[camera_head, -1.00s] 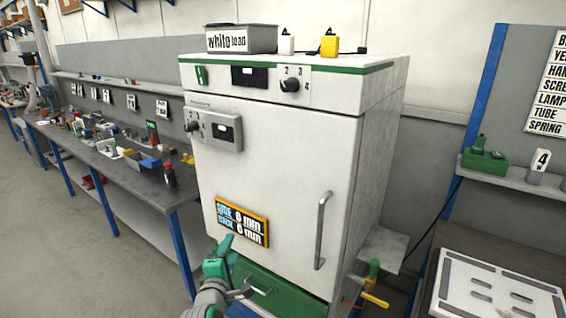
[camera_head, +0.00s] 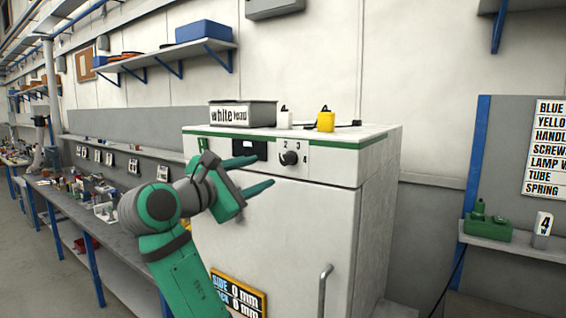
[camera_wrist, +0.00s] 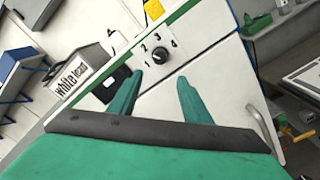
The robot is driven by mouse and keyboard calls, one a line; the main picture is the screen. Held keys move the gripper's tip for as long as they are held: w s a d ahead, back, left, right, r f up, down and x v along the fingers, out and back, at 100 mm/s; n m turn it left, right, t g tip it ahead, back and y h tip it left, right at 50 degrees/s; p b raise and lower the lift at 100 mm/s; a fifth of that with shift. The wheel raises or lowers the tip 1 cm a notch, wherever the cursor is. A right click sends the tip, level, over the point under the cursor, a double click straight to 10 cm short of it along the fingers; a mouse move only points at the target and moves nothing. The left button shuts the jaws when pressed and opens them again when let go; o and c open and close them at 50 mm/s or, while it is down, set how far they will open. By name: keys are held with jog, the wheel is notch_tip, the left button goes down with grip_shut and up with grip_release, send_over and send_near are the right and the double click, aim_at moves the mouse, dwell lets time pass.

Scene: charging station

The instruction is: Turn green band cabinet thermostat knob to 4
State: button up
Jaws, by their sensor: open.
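The white cabinet (camera_head: 290,228) has a green band (camera_head: 340,144) along its top front edge. A black round thermostat knob (camera_head: 289,158) sits on the panel below the band, with numbers such as 2, 3 and 4 around it. The knob also shows in the wrist view (camera_wrist: 163,54), just beyond my fingertips; I cannot tell which number it points to. My gripper (camera_head: 264,171) is open and empty, in front of the panel and left of the knob in the head view. In the wrist view my two green fingers (camera_wrist: 160,77) are spread apart, short of the knob.
A dark display (camera_head: 249,150) is left of the knob. A box labelled white lead (camera_head: 243,114), a white item (camera_head: 285,119) and a yellow item (camera_head: 326,120) stand on top of the cabinet. The door handle (camera_head: 323,290) protrudes below. A cluttered bench (camera_head: 100,225) runs along the left.

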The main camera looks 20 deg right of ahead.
aim_at(283, 161)
jog(key=x, duration=0.6)
jog(key=r+x, duration=0.1)
jog(key=x, duration=0.3)
jog(key=shift+s+d, duration=0.2)
jog(key=shift+s, duration=0.15)
jog(key=shift+w+d, duration=0.15)
jog(key=shift+d, duration=0.2)
jog(key=shift+r, duration=0.1)
jog(key=shift+a, duration=0.1)
jog(key=c, duration=1)
